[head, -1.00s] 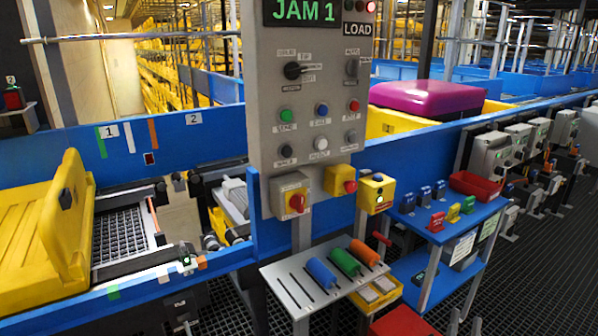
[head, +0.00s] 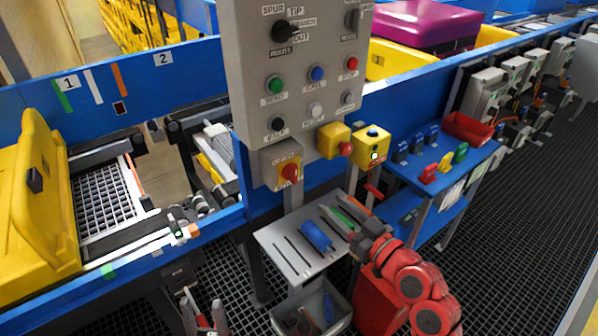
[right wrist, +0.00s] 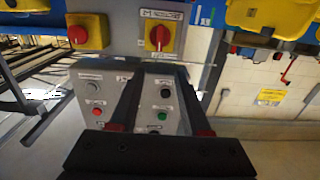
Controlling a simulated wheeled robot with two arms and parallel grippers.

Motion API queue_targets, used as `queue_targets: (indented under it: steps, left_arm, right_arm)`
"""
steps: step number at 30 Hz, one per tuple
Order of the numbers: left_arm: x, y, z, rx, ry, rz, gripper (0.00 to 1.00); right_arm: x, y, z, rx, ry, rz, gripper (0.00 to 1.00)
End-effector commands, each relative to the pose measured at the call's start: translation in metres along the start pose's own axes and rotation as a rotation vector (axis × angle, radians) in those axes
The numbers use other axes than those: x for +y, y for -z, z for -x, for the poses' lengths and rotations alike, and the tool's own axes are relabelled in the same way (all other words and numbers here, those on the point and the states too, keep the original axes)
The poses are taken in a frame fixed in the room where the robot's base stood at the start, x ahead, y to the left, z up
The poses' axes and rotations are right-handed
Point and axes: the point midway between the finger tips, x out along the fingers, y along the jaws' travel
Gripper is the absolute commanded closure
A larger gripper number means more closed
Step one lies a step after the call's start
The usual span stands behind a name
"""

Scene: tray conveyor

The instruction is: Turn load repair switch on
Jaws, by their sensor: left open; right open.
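The grey control panel (head: 305,85) stands in the middle of the head view. A red rotary switch (head: 289,173) on a yellow plate sits at its lower left; its label is too small to read surely. The switch also shows upside down in the right wrist view (right wrist: 159,36). My right gripper (head: 345,222) is open and empty, below and right of the switch, over the tool shelf. In the right wrist view its fingers (right wrist: 162,70) point toward the switch, apart from it. My left gripper (head: 208,320) is open at the bottom edge, low and left of the panel.
A red mushroom button (head: 346,149) and a yellow box (head: 371,147) sit right of the switch. A yellow tray (head: 38,215) is at left.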

Motion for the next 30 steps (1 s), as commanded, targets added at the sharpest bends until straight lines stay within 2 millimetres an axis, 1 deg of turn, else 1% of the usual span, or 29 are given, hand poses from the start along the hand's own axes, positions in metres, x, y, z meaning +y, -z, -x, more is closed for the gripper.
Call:
queue_targets:
  steps: [1, 9, 15, 18, 21, 30]
  left_arm:
    - [-0.001, 0.002, -0.010, 0.002, 0.000, 0.000, 0.50]
    - [-0.002, 0.005, -0.030, 0.002, 0.000, 0.000, 0.50]
    - [-0.002, 0.007, -0.039, 0.002, 0.000, 0.000, 0.50]
    - [-0.002, 0.007, -0.041, 0.002, 0.000, 0.000, 0.50]
    - [-0.002, 0.007, -0.043, 0.002, 0.000, 0.000, 0.50]
    - [-0.002, 0.007, -0.043, 0.002, 0.000, 0.000, 0.50]
  right_arm:
    - [-0.002, 0.005, -0.013, -0.003, 0.006, -0.002, 0.53]
    - [-0.001, 0.005, -0.079, -0.003, 0.004, -0.003, 0.53]
    - [0.000, 0.003, -0.115, -0.002, 0.000, -0.003, 0.53]
    - [0.001, 0.004, -0.126, 0.002, -0.002, -0.002, 0.53]
    - [0.001, 0.002, -0.133, -0.002, -0.002, -0.003, 0.53]
    - [0.002, 0.001, -0.136, -0.001, -0.004, -0.001, 0.53]
